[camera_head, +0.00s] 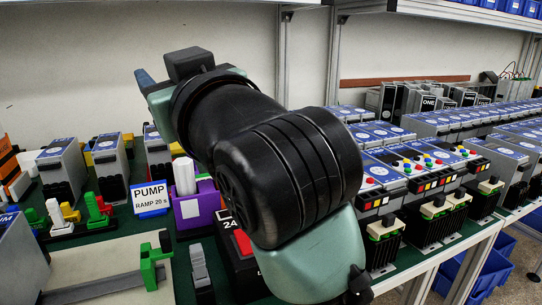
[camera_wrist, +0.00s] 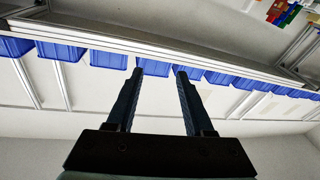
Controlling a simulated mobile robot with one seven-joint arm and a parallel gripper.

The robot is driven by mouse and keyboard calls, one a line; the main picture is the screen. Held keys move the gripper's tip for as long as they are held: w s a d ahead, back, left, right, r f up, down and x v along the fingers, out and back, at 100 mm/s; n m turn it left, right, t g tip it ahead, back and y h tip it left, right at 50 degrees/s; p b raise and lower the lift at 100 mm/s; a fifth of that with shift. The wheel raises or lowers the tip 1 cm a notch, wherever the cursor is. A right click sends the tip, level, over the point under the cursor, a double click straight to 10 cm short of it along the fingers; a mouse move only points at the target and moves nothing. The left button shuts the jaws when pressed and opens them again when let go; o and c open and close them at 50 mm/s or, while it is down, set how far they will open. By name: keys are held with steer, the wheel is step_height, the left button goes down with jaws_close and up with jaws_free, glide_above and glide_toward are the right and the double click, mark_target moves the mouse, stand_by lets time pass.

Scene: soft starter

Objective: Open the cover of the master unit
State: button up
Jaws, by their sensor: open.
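My gripper (camera_wrist: 159,74) is open and empty in the wrist view, its two dark fingers apart and pointing at a shelf high on the wall. In the head view one blue finger of my gripper (camera_head: 145,79) shows at upper left, raised well above the table and touching nothing. Grey box units with blue-labelled tops stand on the table, such as one at the left (camera_head: 62,168) and one beside it (camera_head: 110,162). I cannot tell which unit is the master unit, and no open cover is visible. My arm hides the middle of the table.
A "PUMP RAMP 20 s" sign (camera_head: 150,199) stands by a purple holder (camera_head: 196,208). A black and red box (camera_head: 236,250) is partly behind my arm. Rows of units with coloured buttons (camera_head: 405,168) fill the right. A metal shelf post (camera_head: 334,62) rises behind. Blue bins (camera_wrist: 108,60) line the shelf.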

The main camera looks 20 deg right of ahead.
steer(key=w+d+f+g+h+p, duration=0.2)
steer(key=d+g+p, duration=0.2)
steer(key=d, duration=0.4)
steer(key=m+g+h+p, duration=0.3)
steer(key=m+g+p, duration=0.3)
steer(key=g, duration=0.4)
glide_toward(391, 216)
steer(key=shift+n, duration=0.7)
steer(key=x, duration=0.8)
steer(key=shift+w+f+b, duration=0.1)
steer(key=shift+f+b, duration=0.1)
steer(key=shift+b, duration=0.15)
jaws_close()
